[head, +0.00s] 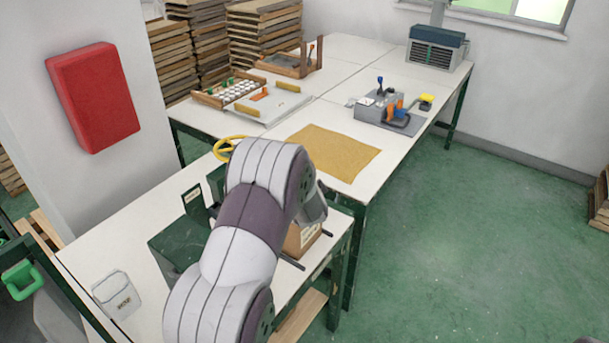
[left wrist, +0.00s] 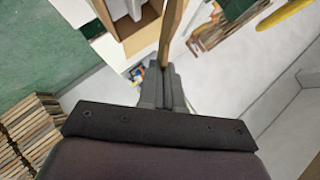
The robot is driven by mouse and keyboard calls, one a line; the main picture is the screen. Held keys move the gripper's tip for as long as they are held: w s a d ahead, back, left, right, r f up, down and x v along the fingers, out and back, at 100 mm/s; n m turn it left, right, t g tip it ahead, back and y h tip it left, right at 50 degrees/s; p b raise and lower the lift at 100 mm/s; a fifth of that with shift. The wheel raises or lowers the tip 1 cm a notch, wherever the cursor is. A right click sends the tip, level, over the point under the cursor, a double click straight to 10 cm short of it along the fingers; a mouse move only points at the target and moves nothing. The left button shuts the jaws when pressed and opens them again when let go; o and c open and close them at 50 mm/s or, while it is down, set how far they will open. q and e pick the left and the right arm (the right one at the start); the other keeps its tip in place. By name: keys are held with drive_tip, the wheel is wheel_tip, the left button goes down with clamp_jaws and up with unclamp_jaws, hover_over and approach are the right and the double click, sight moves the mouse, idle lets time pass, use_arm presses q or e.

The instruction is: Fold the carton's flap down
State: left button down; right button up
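The brown carton (head: 303,238) stands on the near table, mostly hidden behind my left arm in the head view. In the left wrist view the open carton (left wrist: 143,42) is at the top, with pale contents inside. Its flap (left wrist: 173,30) is seen nearly edge-on as a thin brown strip standing up towards my left gripper (left wrist: 164,68). The two grey fingers are close together, with their tips at the flap's end. I cannot tell whether the flap is between them or just touching them. My right gripper is in neither view.
The near table (head: 90,262) also holds a white labelled container (head: 117,295) and a dark green box (head: 175,240). A yellow handwheel (head: 224,148) stands behind my arm. The far table carries a tan mat (head: 333,150) and a grey fixture (head: 385,108). Green floor is clear at right.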

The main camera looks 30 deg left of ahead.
use_arm(q)
drive_tip(key=d+f+m+t+y+b, duration=0.2)
drive_tip(key=d+f+m+y+b, duration=0.1)
drive_tip(key=f, duration=0.4)
drive_tip(key=shift+s+d+f+y+b, duration=0.2)
drive_tip(key=shift+s+d+y+b, duration=0.1)
drive_tip(key=shift+y+b, duration=0.15)
drive_tip(key=shift+f, duration=0.1)
drive_tip(key=c, duration=1.3)
unclamp_jaws()
drive_tip(key=shift+w, duration=0.15)
drive_tip(key=v, duration=1.2)
drive_tip(key=shift+s+d, duration=0.2)
drive_tip(key=shift+s, duration=0.05)
